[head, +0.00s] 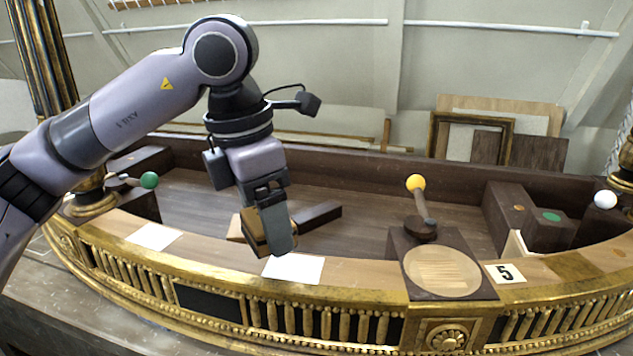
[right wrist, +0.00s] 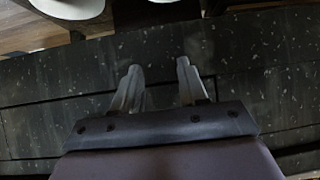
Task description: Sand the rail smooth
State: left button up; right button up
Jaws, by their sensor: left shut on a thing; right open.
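The rail (head: 361,274) is a curved, pale wood strip along the top of the gilt console front in the head view. My left gripper (head: 276,236) points down just above or at the rail, left of centre. It is shut on a tan and dark block (head: 252,233), partly hidden by the fingers. Whether the block touches the rail is hard to tell. A white sheet (head: 296,269) lies on the rail just right of the gripper, and another white sheet (head: 154,237) lies further left. My right gripper (right wrist: 160,88) shows only in the right wrist view, open and empty over a dark speckled surface.
Behind the rail is a dark wood well with a loose dark bar (head: 318,214). A yellow-knobbed lever (head: 416,183) stands right of centre, a green-knobbed lever (head: 149,180) at left, a white knob (head: 605,199) at right.

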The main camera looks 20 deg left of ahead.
pick_arm(q)
notch_tip(320, 180, up, 2)
jog(key=shift+p, duration=0.55)
jog(key=shift+r+p, duration=0.75)
jog(key=shift+r, duration=0.25)
jog(key=shift+f, duration=0.1)
